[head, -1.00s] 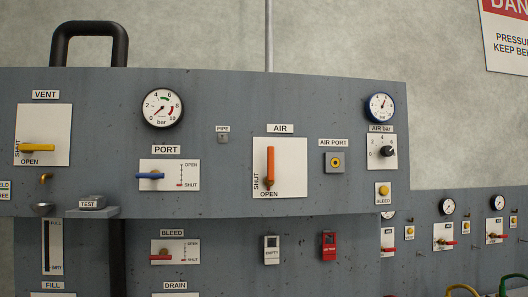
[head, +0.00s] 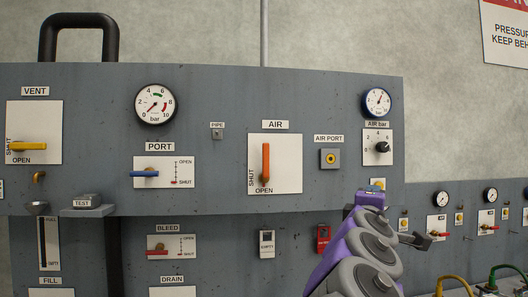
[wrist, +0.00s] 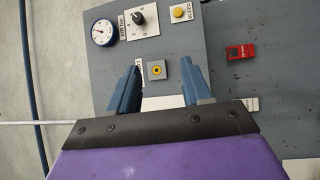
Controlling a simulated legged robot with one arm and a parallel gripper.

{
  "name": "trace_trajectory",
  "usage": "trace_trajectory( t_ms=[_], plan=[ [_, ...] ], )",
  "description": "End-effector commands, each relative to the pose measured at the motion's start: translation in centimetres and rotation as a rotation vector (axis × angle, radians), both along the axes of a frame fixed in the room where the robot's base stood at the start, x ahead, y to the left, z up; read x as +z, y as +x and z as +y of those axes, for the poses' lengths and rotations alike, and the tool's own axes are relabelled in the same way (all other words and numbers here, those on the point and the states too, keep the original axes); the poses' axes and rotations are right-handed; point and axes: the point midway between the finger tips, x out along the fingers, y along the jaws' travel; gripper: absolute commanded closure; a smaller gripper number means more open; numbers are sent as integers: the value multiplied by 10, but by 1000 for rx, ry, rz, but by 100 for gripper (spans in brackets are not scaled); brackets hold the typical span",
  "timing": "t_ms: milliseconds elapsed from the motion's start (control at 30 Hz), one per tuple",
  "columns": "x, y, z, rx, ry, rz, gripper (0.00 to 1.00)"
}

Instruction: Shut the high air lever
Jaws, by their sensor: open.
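The high air lever (head: 266,163) is an orange handle on a white plate (head: 288,165) labelled AIR, on the upper panel. It stands upright, with SHUT written at the plate's left side and OPEN along its bottom. In the wrist view my gripper (wrist: 160,72) is open and empty, its two blue fingers apart. The air port (wrist: 157,70), a grey square with a yellow ring, shows between the fingers. No orange handle shows in the wrist view. In the head view my purple and grey arm is at the lower right, apart from the lever.
The air port (head: 330,158), pressure knob (head: 382,147) and blue gauge (head: 376,102) are right of the lever. A red box (head: 323,237) hangs below. The yellow vent lever (head: 28,146) and blue port lever (head: 146,173) are to the left. Room before the AIR plate is clear.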

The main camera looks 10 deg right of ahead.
Motion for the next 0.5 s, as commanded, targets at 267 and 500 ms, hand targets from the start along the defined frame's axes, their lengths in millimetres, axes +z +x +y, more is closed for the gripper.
trace_trajectory(
  t_ms=[267,500],
  plan=[
    [104,24,67,-3,-691,30,51],
    [95,82,138,25,-1240,172,51]
  ],
)
